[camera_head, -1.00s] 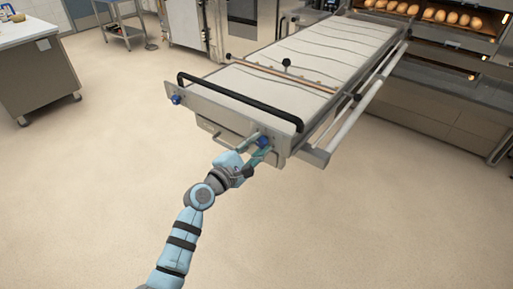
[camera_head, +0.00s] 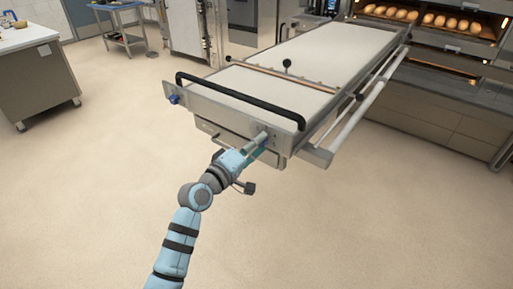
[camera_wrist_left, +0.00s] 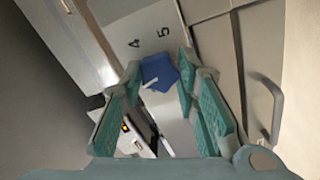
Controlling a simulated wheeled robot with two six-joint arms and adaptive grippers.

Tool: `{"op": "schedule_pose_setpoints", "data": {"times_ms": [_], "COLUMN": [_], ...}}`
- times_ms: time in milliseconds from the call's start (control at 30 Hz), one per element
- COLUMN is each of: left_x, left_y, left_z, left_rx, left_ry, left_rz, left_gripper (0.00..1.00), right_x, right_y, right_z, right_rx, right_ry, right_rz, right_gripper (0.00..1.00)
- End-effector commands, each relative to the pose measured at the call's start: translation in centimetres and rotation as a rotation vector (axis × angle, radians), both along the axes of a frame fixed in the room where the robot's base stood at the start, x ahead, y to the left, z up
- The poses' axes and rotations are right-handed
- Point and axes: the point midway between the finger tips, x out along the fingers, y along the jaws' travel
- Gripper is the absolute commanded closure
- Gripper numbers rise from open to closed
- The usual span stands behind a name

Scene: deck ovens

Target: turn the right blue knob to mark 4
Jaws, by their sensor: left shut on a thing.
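The right blue knob (camera_wrist_left: 158,72) is between the fingertips of my left gripper (camera_wrist_left: 160,68) in the left wrist view. The gripper is shut on it. The knob carries a short white line on its lower part; which mark it points to I cannot tell. Printed marks 4 (camera_wrist_left: 134,43) and 5 (camera_wrist_left: 163,33) show on the panel beyond the knob. In the head view my left gripper (camera_head: 260,141) is at the right end of the loader's front panel and hides this knob. My right gripper is not in view.
The loader (camera_head: 230,118) has a black handle bar (camera_head: 240,96) above the front panel. Another blue knob (camera_head: 174,99) is at the panel's left end. An oven with bread rolls (camera_head: 420,17) stands at the back right. The floor around my arm is clear.

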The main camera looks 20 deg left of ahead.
Motion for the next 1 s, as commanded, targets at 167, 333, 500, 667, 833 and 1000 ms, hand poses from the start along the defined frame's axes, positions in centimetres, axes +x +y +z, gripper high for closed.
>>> {"op": "schedule_pose_setpoints", "data": {"times_ms": [167, 333, 500, 667, 833, 1000], "left_x": [0.0, 0.0, 0.0, 0.0, 0.0, 0.0], "left_y": [0.0, 0.0, 0.1, 0.1, 0.1, 0.1], "left_z": [-0.7, -0.7, -0.8, -0.7, -0.7, -0.6], "left_rx": [0.157, 0.307, 0.457, 0.597, 0.748, 0.893], "left_ry": [-0.052, -0.110, -0.169, -0.225, -0.285, -0.344], "left_rz": [-0.002, -0.003, -0.003, -0.004, -0.004, -0.004], "left_gripper": [1.00, 1.00, 1.00, 1.00, 1.00, 1.00], "right_x": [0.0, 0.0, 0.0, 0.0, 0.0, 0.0], "right_y": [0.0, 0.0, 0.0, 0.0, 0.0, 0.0], "right_z": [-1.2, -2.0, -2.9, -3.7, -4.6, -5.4], "right_rx": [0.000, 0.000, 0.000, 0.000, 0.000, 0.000], "right_ry": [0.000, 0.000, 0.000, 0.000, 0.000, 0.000], "right_rz": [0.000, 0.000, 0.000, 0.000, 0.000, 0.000], "right_gripper": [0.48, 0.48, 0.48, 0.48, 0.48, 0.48]}}
